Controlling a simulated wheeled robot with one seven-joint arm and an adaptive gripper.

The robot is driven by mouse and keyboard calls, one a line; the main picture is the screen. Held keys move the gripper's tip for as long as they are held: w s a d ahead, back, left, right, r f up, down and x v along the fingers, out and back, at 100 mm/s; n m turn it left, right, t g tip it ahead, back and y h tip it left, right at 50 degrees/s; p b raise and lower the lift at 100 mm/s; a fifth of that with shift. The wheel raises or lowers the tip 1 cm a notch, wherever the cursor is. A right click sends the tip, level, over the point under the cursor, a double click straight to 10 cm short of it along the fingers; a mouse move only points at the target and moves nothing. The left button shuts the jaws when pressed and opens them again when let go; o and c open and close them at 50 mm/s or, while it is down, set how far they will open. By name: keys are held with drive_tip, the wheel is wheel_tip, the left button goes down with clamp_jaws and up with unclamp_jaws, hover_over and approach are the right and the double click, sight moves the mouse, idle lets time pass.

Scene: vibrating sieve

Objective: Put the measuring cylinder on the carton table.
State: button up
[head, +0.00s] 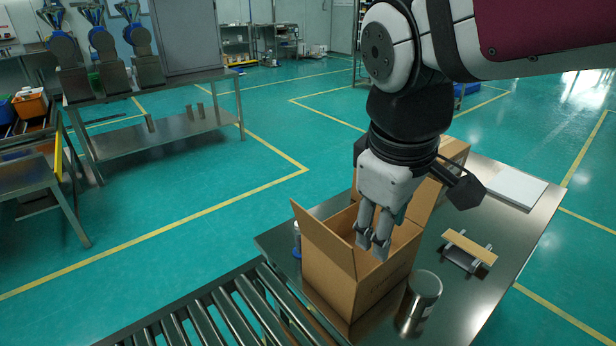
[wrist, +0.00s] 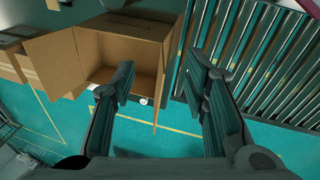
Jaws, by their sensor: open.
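The carton table (head: 465,322) is a steel-topped table at the lower right of the head view, with an open cardboard carton (head: 330,268) on it. My gripper (head: 372,245) points down over the carton's open top in the head view. The carton (wrist: 125,50) shows ahead of the fingers there. I cannot make out a clear measuring cylinder. A shiny metal cylinder (head: 424,290) stands upright on the table right of the carton.
A roller conveyor (head: 225,315) adjoins the table's left side; its rollers also fill the right of the wrist view (wrist: 255,55). A small rack with a wooden top (head: 469,247) and a white flat panel (head: 513,185) lie at right. A steel bench (head: 170,135) stands far left.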

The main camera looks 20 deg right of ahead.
drive_tip(key=s+f+m+t+y, duration=0.1)
drive_tip(key=s+m, duration=0.5)
drive_tip(key=s, duration=0.1)
drive_tip(key=shift+s+a+f+y, duration=0.25)
drive_tip(key=shift+a+f+y, duration=0.05)
drive_tip(key=shift+a+y, duration=0.15)
drive_tip(key=shift+r, duration=0.15)
wheel_tip(320, 180, up, 4)
drive_tip(key=t+p, duration=0.1)
drive_tip(key=p, duration=0.2)
drive_tip(key=shift+s+f, duration=0.1)
drive_tip(key=shift+f, duration=0.1)
